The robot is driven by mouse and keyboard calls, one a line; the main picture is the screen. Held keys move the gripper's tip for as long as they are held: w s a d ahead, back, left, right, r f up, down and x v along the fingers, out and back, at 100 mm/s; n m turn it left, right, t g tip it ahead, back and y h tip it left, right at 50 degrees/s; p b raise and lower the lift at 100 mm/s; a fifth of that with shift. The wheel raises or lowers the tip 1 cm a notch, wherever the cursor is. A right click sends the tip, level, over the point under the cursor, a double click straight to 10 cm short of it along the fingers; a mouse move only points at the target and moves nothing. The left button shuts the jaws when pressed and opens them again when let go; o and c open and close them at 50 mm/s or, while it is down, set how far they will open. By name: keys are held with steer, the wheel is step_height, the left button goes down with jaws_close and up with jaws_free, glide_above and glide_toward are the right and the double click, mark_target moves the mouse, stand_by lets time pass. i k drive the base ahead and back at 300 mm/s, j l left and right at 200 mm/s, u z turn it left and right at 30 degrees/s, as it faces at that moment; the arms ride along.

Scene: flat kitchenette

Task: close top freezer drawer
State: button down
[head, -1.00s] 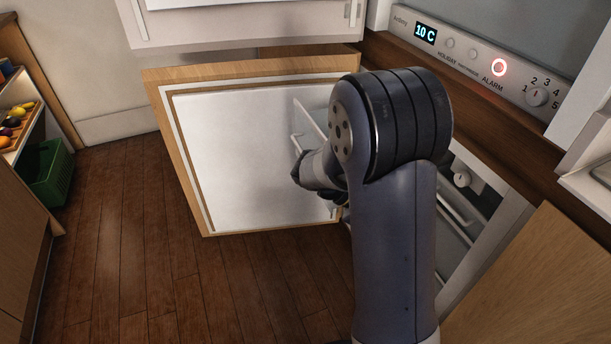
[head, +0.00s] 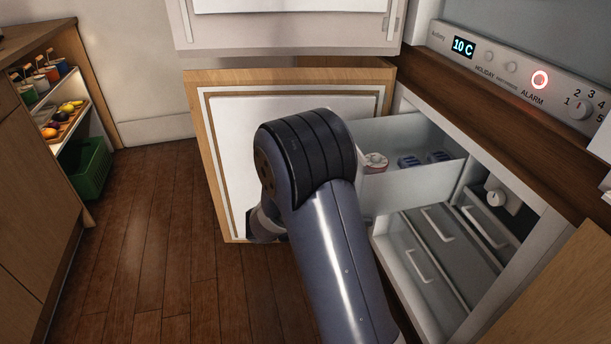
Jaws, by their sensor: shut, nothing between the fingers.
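The top freezer drawer (head: 418,187) is a translucent white bin, pulled out of the freezer cabinet at the right of the head view. Its front end is partly hidden behind my arm. A white and red item (head: 375,162) and some blue items (head: 410,160) lie in it. My gripper (head: 260,230) is shut and empty, mostly hidden behind my arm. It is left of the drawer, in front of the open freezer door, apart from the drawer as far as I can see.
The wood-edged freezer door (head: 207,130) stands wide open behind my arm. Lower drawers (head: 425,260) sit inside the cabinet. A control panel (head: 510,70) is above. A shelf with a green crate (head: 90,168) is at the left. The wooden floor (head: 130,240) between is clear.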

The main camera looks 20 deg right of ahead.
mark_target(396, 189)
steer(key=u, duration=1.1)
steer(key=i+u, duration=0.1)
steer(key=u, duration=1.6)
steer(key=i+l+u, duration=0.1)
steer(key=u, duration=1)
steer(key=l+u, duration=0.1)
steer(key=u, duration=0.45)
steer(key=z, duration=0.5)
steer(key=l+z, duration=0.1)
steer(key=z, duration=0.4)
steer(key=l+z, duration=0.1)
steer(key=z, duration=0.95)
steer(key=l+z, duration=0.15)
steer(key=z, duration=0.85)
steer(key=l+z, duration=0.1)
steer(key=z, duration=0.9)
steer(key=i, duration=0.05)
